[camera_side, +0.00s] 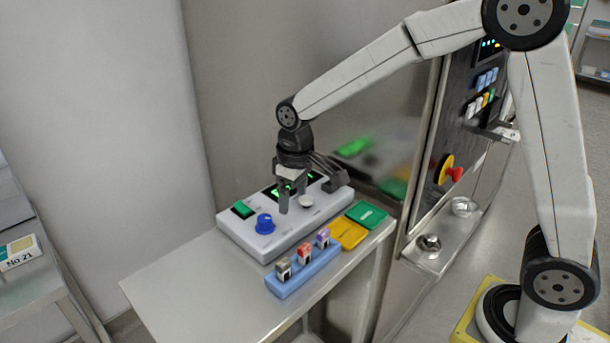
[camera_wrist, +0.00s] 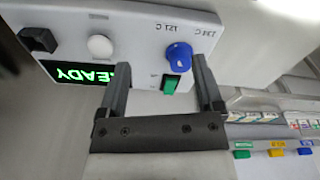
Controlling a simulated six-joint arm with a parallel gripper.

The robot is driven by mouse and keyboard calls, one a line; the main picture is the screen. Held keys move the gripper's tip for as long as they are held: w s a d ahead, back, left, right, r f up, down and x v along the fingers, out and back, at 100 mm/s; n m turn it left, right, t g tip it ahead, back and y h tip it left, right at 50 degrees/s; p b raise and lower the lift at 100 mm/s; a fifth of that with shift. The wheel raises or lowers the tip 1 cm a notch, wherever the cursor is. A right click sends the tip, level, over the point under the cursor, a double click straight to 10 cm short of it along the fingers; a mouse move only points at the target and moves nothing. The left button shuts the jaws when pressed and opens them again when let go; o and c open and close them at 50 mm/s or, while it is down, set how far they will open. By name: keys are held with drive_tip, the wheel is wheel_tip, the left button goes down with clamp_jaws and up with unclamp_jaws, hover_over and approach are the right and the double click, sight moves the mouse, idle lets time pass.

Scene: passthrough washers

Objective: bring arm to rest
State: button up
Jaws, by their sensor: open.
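My gripper (camera_side: 293,200) is open and empty, pointing down over the grey control box (camera_side: 262,246). In the wrist view its two fingers (camera_wrist: 162,68) stand apart with the box beyond them. The box carries a blue knob (camera_side: 265,223), a green switch (camera_side: 242,209), a white round button (camera_side: 306,202) and a display partly hidden by my gripper. In the wrist view the display (camera_wrist: 85,73) is lit green, showing "READY" upside down. The blue knob (camera_wrist: 179,57) and green switch (camera_wrist: 171,83) appear near the right finger. I cannot tell whether a fingertip touches the box.
A steel cabinet with a red button (camera_side: 454,174) stands right.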

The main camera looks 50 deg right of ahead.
drive_tip(key=s+d+f+m+t, duration=0.1)
drive_tip(key=s+d+f, duration=0.1)
drive_tip(key=s, duration=0.5)
drive_tip(key=s+d+f+m, duration=0.2)
drive_tip(key=s+d+f, duration=0.1)
drive_tip(key=s, duration=0.5)
drive_tip(key=shift+s+d+f+t, duration=0.15)
drive_tip(key=shift+d+f+t, duration=0.05)
drive_tip(key=shift+d+t, duration=0.25)
